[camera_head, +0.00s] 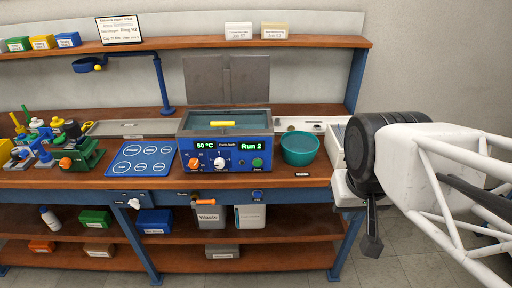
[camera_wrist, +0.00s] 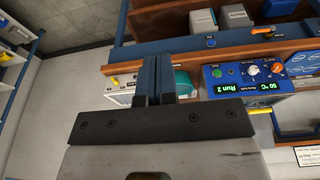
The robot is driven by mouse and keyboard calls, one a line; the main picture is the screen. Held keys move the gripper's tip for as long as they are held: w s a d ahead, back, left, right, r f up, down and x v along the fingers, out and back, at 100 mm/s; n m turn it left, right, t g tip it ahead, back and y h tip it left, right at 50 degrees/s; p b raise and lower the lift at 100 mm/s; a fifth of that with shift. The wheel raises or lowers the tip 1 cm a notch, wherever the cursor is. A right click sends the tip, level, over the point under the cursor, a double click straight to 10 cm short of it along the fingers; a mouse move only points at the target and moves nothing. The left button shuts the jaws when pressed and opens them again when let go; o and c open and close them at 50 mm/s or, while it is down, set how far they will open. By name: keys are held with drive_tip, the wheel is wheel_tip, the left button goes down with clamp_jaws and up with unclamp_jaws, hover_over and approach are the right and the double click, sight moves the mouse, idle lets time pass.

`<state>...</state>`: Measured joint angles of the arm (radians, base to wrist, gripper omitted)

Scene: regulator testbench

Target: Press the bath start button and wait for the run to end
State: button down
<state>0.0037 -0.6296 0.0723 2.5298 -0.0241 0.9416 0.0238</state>
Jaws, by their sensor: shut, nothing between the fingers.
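The blue ultrasonic-style bath (camera_head: 227,150) stands at the middle of the bench in the head view. Its display (camera_head: 225,146) glows green and reads "50 °C" and "Run 2". A round green button (camera_head: 257,162) is at the lower right of its front panel, beside a white knob (camera_head: 219,163) and an orange knob (camera_head: 194,163). In the wrist view the bath panel (camera_wrist: 240,82) appears upside down, with the green button (camera_wrist: 217,72) at its left. My gripper (camera_wrist: 154,70) is shut and empty, in front of the bench and apart from the button.
A teal bowl (camera_head: 300,149) stands right of the bath, and a blue mat with circles (camera_head: 141,159) lies left of it. A shelf (camera_head: 190,43) runs above. A green vise-like fixture (camera_head: 81,156) stands further left. Open floor lies in front of the bench.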

sight(258, 163)
drive_tip(key=w+a+f+n+h, duration=0.2)
drive_tip(key=w+f+n+h, duration=0.45)
drive_tip(key=w, duration=0.65)
drive_tip(key=w+a+f+n+t, duration=0.6)
drive_tip(key=w+a+f, duration=0.4)
drive_tip(key=a+f, duration=0.3)
drive_tip(key=shift+a+t, duration=0.4)
drive_tip(key=shift+t, duration=0.1)
drive_tip(key=shift+w, duration=0.1)
drive_tip(key=shift+w+r, duration=0.1)
drive_tip(key=shift+w, duration=4.15)
